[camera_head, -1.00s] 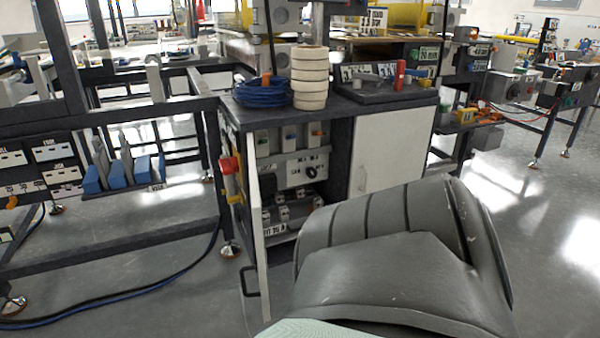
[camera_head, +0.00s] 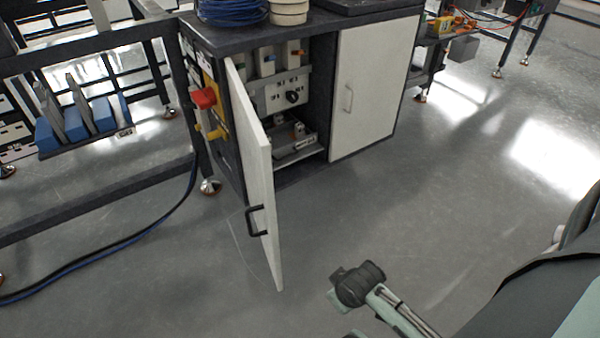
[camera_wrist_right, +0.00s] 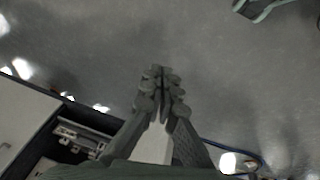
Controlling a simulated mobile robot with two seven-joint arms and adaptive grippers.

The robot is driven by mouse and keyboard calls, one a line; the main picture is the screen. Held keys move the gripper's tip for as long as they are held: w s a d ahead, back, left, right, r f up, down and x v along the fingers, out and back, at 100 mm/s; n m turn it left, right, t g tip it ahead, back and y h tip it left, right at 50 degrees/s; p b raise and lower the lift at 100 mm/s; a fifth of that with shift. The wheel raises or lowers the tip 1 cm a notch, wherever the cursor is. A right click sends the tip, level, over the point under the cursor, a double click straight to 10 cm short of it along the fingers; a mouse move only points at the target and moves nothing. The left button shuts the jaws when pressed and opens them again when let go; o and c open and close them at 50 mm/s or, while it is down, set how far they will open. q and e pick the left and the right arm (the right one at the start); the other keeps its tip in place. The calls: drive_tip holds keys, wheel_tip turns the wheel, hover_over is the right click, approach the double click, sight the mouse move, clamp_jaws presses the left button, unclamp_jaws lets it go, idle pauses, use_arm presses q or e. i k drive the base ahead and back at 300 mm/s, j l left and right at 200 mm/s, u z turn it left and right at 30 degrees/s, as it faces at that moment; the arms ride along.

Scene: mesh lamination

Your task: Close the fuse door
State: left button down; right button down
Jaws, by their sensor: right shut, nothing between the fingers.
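The fuse door (camera_head: 260,170) is the white left door of the dark cabinet (camera_head: 325,100). It stands open, swung out from the cabinet front, with its black handle (camera_head: 256,221) on its left face. My right gripper (camera_head: 355,286) is low in the head view, right of the door's free edge and apart from it in the picture. In the wrist view its fingers (camera_wrist_right: 160,82) are shut and empty, with a white panel, apparently the door (camera_wrist_right: 153,143), behind them. My left gripper is not clearly in view.
The cabinet's right door (camera_head: 375,90) is closed. Fuse hardware (camera_head: 285,92) shows inside the open side. A red knob (camera_head: 204,98) sticks out from the left side. A blue cable (camera_head: 150,230) lies on the floor at left. Floor ahead is clear.

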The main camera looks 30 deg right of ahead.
sight(254, 148)
drive_tip(key=i+j+z, duration=0.2)
drive_tip(key=z, duration=0.25)
drive_tip(key=i+j+z, duration=0.25)
drive_tip(key=z, duration=0.25)
